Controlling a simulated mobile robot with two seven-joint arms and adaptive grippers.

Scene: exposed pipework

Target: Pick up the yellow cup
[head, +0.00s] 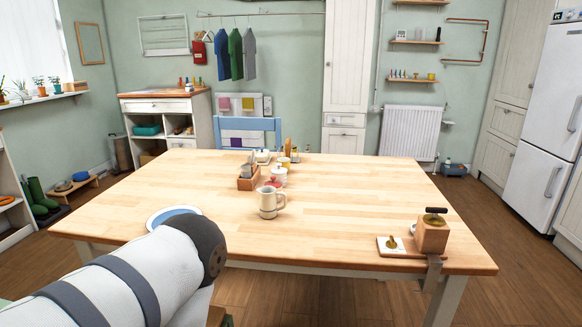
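A small yellow cup (284,162) stands toward the far side of the wooden table (370,190), in the cluster at its middle. Its lower part is partly hidden by things in front of it. A larger cream mug (268,204) stands nearer to me in the same line. A white arm link of mine with dark bands covers the lower left. No fingers of either gripper show in the head view, and nothing held can be seen.
A wooden caddy (248,179), a red-lidded pot (278,175) and small jars crowd the cup. A wooden grinder (432,233) is clamped at the near right. The table's right half is mostly clear.

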